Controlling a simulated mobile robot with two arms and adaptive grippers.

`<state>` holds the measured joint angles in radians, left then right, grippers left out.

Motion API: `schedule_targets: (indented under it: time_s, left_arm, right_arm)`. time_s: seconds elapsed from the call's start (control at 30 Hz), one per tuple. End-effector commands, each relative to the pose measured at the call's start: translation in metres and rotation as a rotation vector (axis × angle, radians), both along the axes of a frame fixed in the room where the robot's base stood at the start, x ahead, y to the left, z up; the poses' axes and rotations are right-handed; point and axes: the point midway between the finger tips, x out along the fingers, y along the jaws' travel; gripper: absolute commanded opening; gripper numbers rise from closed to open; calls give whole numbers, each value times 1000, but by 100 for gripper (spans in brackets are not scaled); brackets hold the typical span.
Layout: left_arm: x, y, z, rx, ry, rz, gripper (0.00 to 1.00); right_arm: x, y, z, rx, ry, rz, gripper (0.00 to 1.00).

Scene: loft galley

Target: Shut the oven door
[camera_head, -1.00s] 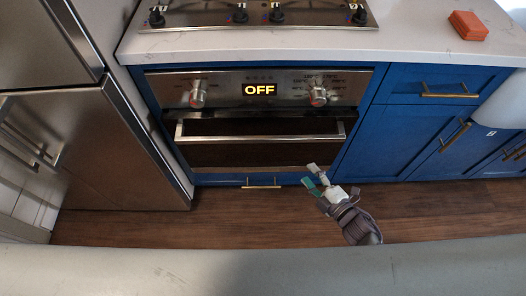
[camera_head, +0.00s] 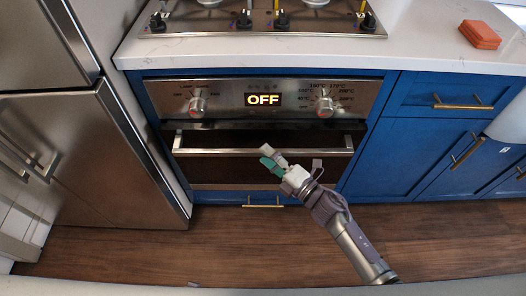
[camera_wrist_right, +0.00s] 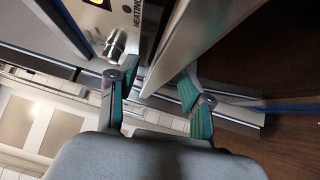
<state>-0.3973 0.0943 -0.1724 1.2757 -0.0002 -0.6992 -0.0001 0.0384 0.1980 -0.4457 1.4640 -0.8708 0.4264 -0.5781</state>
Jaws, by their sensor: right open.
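The oven door (camera_head: 225,172) has a dark glass panel and a wide silver handle bar (camera_head: 262,152) along its top. A dark gap shows between the door's top and the control panel, so the door stands partly open, tilted outward. My right gripper (camera_head: 292,161) is open in front of the door, its fingertips at the handle's height near the middle. In the right wrist view, a long silver bar or door edge (camera_wrist_right: 190,45) runs up between the two teal-padded fingers (camera_wrist_right: 160,95). Contact cannot be told. My left gripper is not in view.
The control panel (camera_head: 220,98) has two knobs and a display reading OFF. A cooktop (camera_head: 262,22) lies above on the white counter. A steel fridge (camera_head: 120,150) stands close on the left; blue cabinets (camera_head: 400,150) are on the right. The wooden floor (camera_head: 130,240) is clear.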

Motion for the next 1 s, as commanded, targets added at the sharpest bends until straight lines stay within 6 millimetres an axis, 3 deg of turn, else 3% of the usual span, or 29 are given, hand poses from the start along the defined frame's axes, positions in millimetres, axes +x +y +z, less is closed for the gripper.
schedule_targets:
  time_s: [0.2,0.53,0.8,1.0]
  left_arm:
    - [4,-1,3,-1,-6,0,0]
    - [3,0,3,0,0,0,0]
    - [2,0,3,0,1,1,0]
    - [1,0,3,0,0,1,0]
  right_arm:
    - [14,15,0,0,1,0,50]
    - [16,16,1,0,1,0,48]
    - [16,16,1,0,1,0,3]
    - [16,16,0,-1,2,0,0]
